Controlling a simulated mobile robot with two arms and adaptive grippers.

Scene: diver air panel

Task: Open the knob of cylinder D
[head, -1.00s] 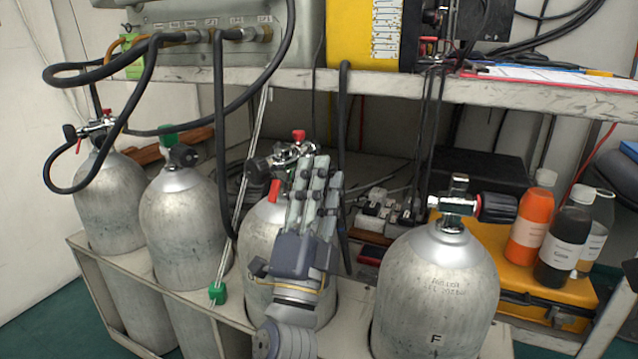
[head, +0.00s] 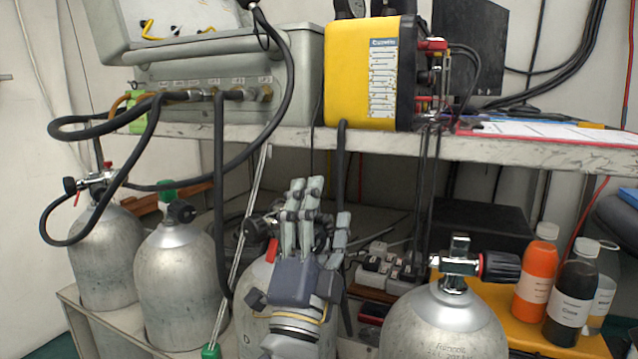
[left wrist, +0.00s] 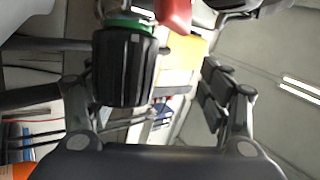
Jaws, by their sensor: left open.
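Cylinder D (head: 254,338) is a grey metal cylinder in the rack, marked with a D, partly hidden behind my left gripper. At its valve, a black round part (head: 257,229) and a red piece (head: 272,250) show left of my fingers; the rest of the valve is hidden. My left gripper (head: 318,212) is open, fingers pointing up, in front of the valve. In the left wrist view, a ribbed black knob (left wrist: 125,68) with a green ring lies between the open fingers, close to the left-hand one. I cannot tell if they touch. My right gripper is not in view.
Another cylinder (head: 440,325) with a black knob (head: 499,266) stands to the right, and two more (head: 180,280) (head: 105,255) to the left. Black hoses (head: 219,200) hang from the panel. A shelf edge (head: 480,148) runs above the valves. Bottles (head: 572,295) stand at the right.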

